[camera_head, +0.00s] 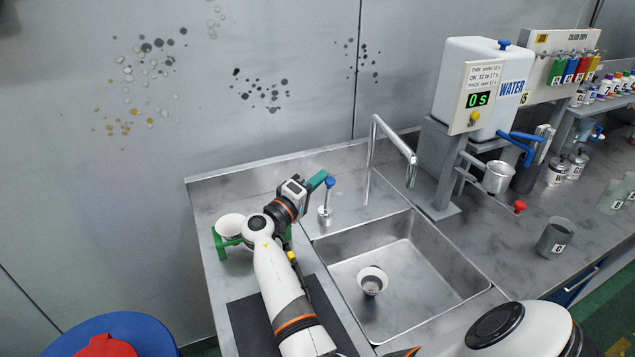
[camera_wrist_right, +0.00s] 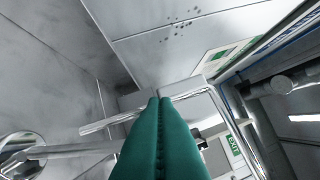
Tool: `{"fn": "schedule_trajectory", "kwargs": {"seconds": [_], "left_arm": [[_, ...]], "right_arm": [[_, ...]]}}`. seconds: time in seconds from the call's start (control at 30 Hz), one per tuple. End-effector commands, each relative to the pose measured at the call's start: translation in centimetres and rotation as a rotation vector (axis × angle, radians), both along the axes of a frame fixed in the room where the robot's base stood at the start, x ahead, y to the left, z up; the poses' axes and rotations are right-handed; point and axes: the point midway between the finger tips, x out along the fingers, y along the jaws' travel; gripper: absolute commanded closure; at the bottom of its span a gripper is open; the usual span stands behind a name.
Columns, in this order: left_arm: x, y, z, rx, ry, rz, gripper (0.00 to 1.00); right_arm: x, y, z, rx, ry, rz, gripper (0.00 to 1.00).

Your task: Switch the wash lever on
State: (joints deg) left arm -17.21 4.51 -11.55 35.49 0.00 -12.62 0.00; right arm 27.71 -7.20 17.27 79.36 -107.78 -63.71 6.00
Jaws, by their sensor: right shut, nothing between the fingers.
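The wash lever (camera_head: 325,200) is a thin upright metal rod with a blue knob, on a round metal base behind the sink's left corner. My right gripper (camera_head: 319,180) has teal fingers, shut and empty. Its fingertips are right beside the blue knob at its left; I cannot tell whether they touch it. The tall metal tap (camera_head: 372,160) stands just right of the lever. My left gripper is not in view.
A white-rimmed cup (camera_head: 372,280) stands in the sink (camera_head: 420,270). Another white cup (camera_head: 230,224) sits in a green holder (camera_head: 219,243) left of my arm. A water dispenser (camera_head: 478,85) reading "0 s" and a grey cup (camera_head: 555,237) are to the right.

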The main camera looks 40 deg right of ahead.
Motion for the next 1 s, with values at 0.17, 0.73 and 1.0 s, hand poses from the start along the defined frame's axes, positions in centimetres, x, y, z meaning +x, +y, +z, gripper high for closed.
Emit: {"fn": "schedule_trajectory", "kwargs": {"seconds": [0.17, 0.73, 1.0], "left_arm": [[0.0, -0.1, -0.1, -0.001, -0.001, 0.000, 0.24], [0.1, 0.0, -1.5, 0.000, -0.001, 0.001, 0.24], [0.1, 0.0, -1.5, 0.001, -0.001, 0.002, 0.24]], "right_arm": [[0.0, 0.0, 0.3, 0.000, -0.001, 0.000, 1.00], [0.0, 0.0, 9.2, 0.001, -0.004, 0.000, 1.00], [0.0, 0.0, 10.0, 0.001, 0.001, 0.000, 1.00]]}}
